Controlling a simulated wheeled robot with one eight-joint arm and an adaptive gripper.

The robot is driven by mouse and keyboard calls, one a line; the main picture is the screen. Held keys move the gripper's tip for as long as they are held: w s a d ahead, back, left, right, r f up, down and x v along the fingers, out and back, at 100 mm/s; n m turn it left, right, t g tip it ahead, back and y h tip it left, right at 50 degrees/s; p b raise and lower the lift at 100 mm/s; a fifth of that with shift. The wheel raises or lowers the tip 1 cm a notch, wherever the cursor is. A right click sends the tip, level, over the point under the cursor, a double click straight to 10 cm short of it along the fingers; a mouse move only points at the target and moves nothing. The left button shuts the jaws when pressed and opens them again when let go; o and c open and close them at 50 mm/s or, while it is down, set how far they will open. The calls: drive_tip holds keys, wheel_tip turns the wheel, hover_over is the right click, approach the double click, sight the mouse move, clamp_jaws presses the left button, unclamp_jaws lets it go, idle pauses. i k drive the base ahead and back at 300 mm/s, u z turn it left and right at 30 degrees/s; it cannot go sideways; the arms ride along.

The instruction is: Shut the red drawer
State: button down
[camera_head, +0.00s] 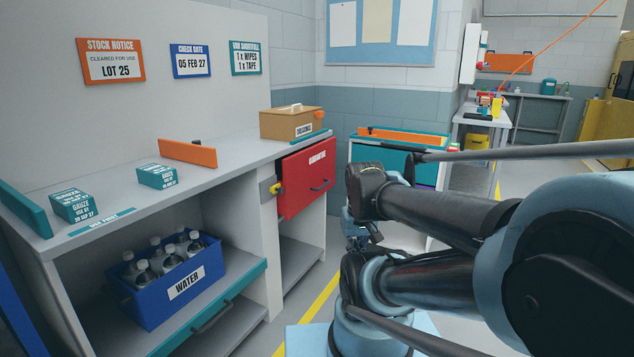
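The red drawer (308,178) is under the right end of the grey counter. The front seems to stand out from the cabinet, but how far I cannot tell. A yellow fitting (275,188) shows at its left edge. The end of my arm, with what seems to be my gripper (362,238), is to the right of the drawer, apart from it in the picture. The gripper is small and partly hidden by my arm, so its fingers cannot be made out.
A cardboard-coloured box (290,122) stands on the counter above the drawer. A blue water crate (165,285) with several bottles sits on the lower shelf at left. A teal-edged cabinet (395,150) stands behind my arm. Floor with a yellow line (322,297) lies before the drawer.

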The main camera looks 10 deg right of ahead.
sight(304, 176)
drive_tip(key=i, duration=1)
